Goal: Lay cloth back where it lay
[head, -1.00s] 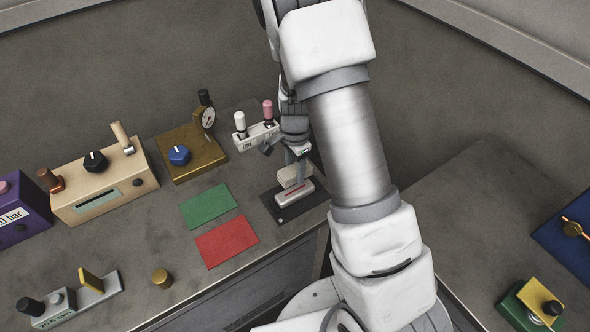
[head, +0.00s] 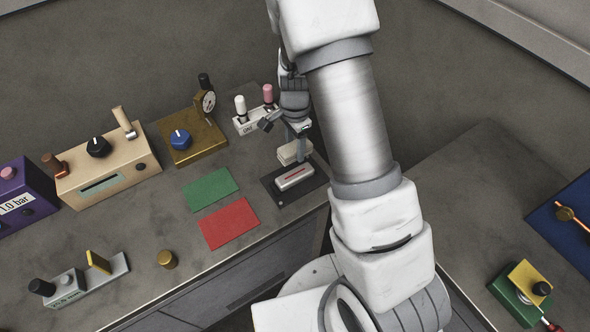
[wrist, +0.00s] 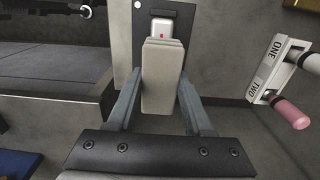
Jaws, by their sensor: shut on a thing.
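A beige folded cloth (head: 291,154) is pinched between the fingers of my gripper (head: 301,145). In the wrist view the cloth (wrist: 162,80) stands between the two grey fingers and sticks out past them. Just beyond its end is a pale block with a red stripe (head: 294,178), on a dark plate (head: 280,198); the block also shows in the wrist view (wrist: 161,29). The cloth appears held above the plate's far end; I cannot tell its exact height.
A switch box with white and pink handles (head: 258,122) stands close behind my gripper. A green mat (head: 210,188) and a red mat (head: 229,222) lie flat to the left. A brass gauge box (head: 190,140) stands further left. The bench's front edge is near the plate.

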